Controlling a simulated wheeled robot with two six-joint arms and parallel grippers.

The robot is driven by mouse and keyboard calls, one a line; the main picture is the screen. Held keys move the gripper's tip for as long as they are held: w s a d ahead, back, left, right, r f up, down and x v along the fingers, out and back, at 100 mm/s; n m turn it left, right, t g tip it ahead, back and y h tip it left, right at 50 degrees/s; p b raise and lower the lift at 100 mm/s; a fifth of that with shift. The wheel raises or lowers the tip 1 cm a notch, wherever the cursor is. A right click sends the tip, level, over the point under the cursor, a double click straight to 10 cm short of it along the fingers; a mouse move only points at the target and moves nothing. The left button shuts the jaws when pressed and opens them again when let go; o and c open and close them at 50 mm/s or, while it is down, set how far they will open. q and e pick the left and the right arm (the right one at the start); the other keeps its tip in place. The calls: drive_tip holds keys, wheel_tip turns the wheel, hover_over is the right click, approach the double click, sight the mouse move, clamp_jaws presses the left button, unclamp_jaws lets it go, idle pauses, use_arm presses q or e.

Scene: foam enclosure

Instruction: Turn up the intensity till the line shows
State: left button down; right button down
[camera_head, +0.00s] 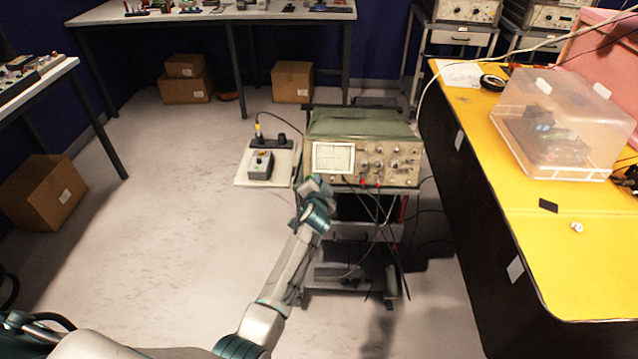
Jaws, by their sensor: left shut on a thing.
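The green and beige oscilloscope (362,124) stands on a dark trolley in the middle of the view. Its small pale screen (333,157) is at the left of the front panel and shows a dark grid; I cannot make out a bright line on it. Several knobs and red and black sockets sit to the right of the screen. My left gripper (320,184) is at the panel's lower left edge, just below the screen. It is shut on a small intensity knob there, which the gripper hides. My right gripper is out of view.
A pale side shelf (270,176) left of the oscilloscope holds a small grey box (261,165). Black leads hang in front of the trolley (350,235). A yellow-topped bench (540,240) with a clear plastic case (560,120) stands close on the right.

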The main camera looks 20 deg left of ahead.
use_arm(q)
drive_tip(key=shift+m+h+p, duration=0.3)
drive_tip(key=shift+m+p, duration=3.1)
drive_tip(key=shift+m, duration=2)
drive_tip(key=c, duration=1.5)
unclamp_jaws()
drive_tip(key=shift+o, duration=0.2)
